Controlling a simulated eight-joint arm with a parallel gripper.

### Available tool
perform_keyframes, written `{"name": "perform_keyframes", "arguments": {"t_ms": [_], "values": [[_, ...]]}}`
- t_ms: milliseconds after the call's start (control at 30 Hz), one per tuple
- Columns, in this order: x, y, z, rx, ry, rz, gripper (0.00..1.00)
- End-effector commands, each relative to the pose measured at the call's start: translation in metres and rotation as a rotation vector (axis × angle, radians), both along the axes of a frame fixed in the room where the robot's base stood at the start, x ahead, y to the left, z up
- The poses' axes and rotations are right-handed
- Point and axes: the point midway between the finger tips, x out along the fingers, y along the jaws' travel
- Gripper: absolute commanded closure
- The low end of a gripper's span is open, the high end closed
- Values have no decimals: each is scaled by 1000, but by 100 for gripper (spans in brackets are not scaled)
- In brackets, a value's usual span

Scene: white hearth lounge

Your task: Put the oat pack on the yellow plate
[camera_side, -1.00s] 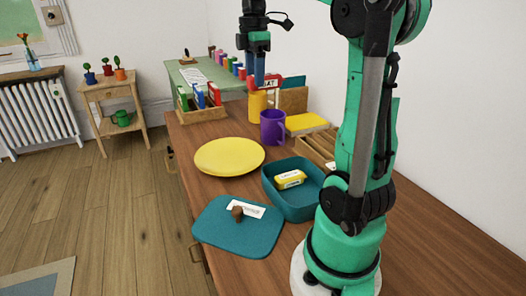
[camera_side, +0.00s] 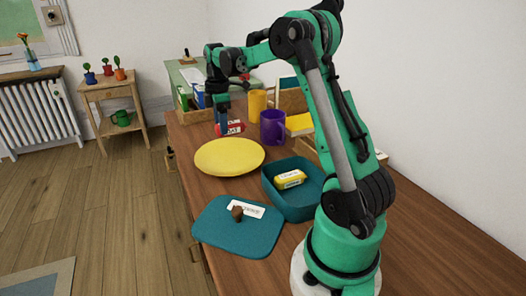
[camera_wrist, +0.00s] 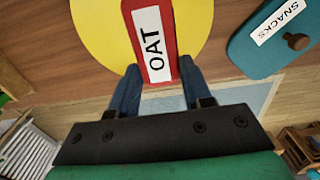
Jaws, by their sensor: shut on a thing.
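The oat pack, red with a white label reading OAT, is held in my gripper (camera_side: 222,130). The oat pack (camera_side: 236,128) appears behind the far edge of the yellow plate (camera_side: 229,158) in the side view, seemingly above the table. In the wrist view my gripper (camera_wrist: 160,78) has its blue fingers on either side of the oat pack (camera_wrist: 166,68). There the round yellow plate (camera_wrist: 95,40) shows below and behind the pack. The plate is empty in the side view.
A teal open box (camera_side: 299,207) holds a yellow pack (camera_side: 290,179). Its teal lid (camera_side: 237,240) with a brown knob lies in front, labelled SNACKS in the wrist view. A purple mug (camera_side: 273,128) and yellow cup (camera_side: 257,103) stand right of my gripper.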

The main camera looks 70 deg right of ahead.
Motion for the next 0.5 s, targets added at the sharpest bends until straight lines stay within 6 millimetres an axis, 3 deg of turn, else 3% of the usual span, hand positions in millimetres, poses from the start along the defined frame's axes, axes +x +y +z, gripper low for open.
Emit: {"name": "perform_keyframes", "arguments": {"t_ms": [133,500], "values": [[0,0,-35,0,0,0,100],[0,0,-81,0,0,0,100]]}}
